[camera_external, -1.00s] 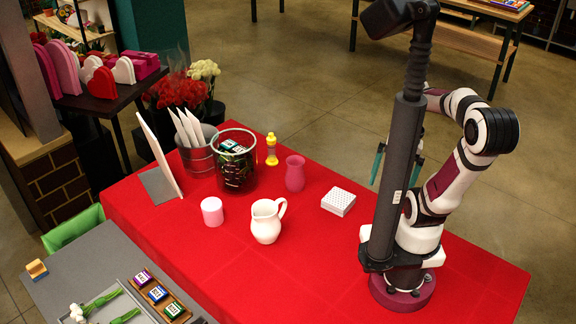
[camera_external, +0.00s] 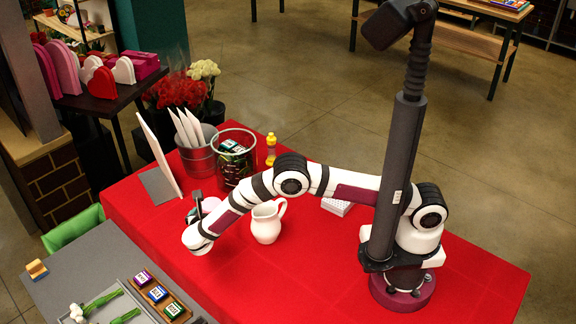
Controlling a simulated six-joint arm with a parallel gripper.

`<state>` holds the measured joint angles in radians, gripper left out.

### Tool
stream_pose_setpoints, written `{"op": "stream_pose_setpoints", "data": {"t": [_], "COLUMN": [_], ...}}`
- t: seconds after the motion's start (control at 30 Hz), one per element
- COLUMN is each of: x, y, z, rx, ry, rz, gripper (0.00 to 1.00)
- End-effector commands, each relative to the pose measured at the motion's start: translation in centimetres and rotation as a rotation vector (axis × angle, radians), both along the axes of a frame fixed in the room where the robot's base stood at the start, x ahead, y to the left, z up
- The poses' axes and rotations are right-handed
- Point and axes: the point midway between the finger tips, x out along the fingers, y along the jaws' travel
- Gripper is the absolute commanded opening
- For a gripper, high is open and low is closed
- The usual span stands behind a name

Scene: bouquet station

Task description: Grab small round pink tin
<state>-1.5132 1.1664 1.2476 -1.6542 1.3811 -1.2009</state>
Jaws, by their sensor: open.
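The small round pink tin (camera_external: 211,203) stands on the red table, left of the white pitcher (camera_external: 266,224). My arm's end mostly covers it, and only part of its pale top shows. My gripper (camera_external: 197,207) is at the tin, with its dark fingers pointing up and away from the camera around or beside it. It is open. Whether the fingers touch the tin cannot be seen.
A glass container of small packets (camera_external: 233,170), a metal bucket with white cards (camera_external: 198,158) and a white board stand behind. A white perforated block (camera_external: 337,207) is partly under my arm. The table front (camera_external: 290,285) is clear.

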Motion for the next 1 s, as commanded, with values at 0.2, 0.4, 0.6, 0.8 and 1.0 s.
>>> {"op": "stream_pose_setpoints", "data": {"t": [0.2,0.4,0.6,0.8,1.0], "x": [3.1,6.3,7.3,7.3,7.3], "y": [0.0,0.2,0.3,0.2,0.2], "z": [-1.8,-4.1,-4.6,-4.6,-4.6], "rx": [0.002,0.003,0.003,0.003,0.004], "ry": [0.001,0.001,0.001,0.001,0.001], "rz": [-0.003,-0.004,-0.003,-0.003,-0.003], "gripper": [1.0,1.0,1.0,0.84,0.48]}}
